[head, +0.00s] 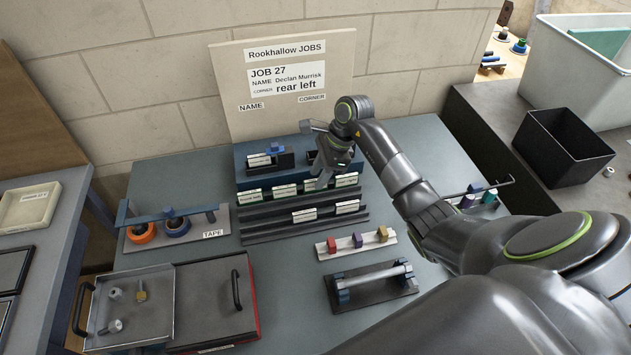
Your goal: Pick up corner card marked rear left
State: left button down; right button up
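Small white cards stand in a dark stepped rack (270,230) in the middle of the bench. The upper row has several cards, among them one at the left end (250,196) and one at the right end (346,180); two more cards (304,215) stand in the lower row. Their print is too small to read, so I cannot tell which is marked rear left. My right gripper (323,178) points down at the upper row, right of its middle, and hides part of it. Whether its fingers hold a card is unclear. My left gripper is out of view.
A job board (290,112) behind the rack reads JOB 27, Declan Murrisk, rear left. A strip with coloured blocks (357,243) and a bar on a stand (370,285) lie in front. Tape rolls (140,233) and a metal tray (130,300) are left.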

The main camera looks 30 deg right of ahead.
jog(key=shift+a+f, duration=0.1)
jog(key=shift+f, duration=0.1)
grip_shut()
jog(key=shift+r, duration=0.15)
